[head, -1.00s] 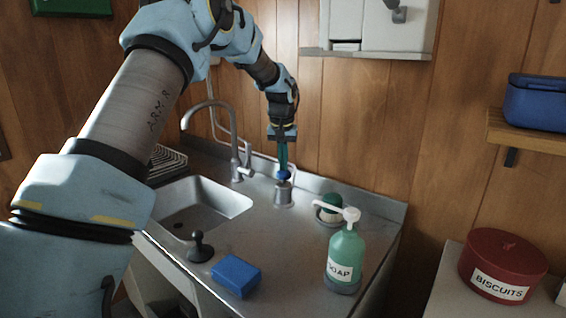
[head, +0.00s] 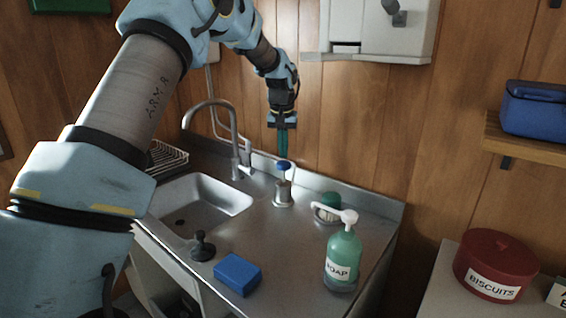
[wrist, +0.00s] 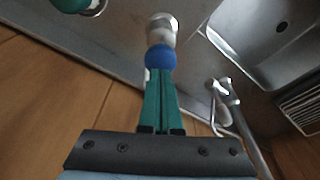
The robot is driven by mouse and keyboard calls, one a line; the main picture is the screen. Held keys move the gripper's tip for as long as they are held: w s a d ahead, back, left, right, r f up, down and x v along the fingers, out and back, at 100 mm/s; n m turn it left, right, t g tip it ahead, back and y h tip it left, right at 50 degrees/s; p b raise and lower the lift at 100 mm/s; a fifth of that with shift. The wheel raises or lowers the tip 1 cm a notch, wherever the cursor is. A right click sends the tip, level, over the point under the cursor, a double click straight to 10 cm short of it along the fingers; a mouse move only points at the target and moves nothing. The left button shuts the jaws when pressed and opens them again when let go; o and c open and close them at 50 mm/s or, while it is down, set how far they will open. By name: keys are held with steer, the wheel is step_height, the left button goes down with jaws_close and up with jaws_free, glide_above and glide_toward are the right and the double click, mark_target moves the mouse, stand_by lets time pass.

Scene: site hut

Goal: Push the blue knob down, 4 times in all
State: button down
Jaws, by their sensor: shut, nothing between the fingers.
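The blue knob (head: 284,165) stands up on a thin stem above a short metal cylinder (head: 283,194) on the sink counter, behind the basin's right end. My gripper (head: 283,155) points straight down over the knob with its green fingers shut and empty. The fingertips are at or just above the knob's top; I cannot tell whether they touch it. In the wrist view the knob (wrist: 160,57) shows right beyond the fingertips (wrist: 160,72), in line with them.
The tap (head: 235,140) rises left of my gripper. A green soap bottle (head: 343,256), a green-topped object (head: 330,202), a blue sponge (head: 237,272) and a black plug (head: 202,246) stand around the counter. A white wall dispenser (head: 375,30) hangs to the upper right.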

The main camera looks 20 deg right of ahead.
mark_target(283, 162)
steer(key=shift+f+b, duration=1.2)
steer(key=shift+f, duration=1.2)
steer(key=shift+r, duration=0.2)
steer(key=shift+r+p, duration=1.8)
steer(key=shift+r, duration=0.5)
steer(key=shift+r, duration=0.15)
step_height(283, 162, up, 6)
steer(key=p, duration=0.4)
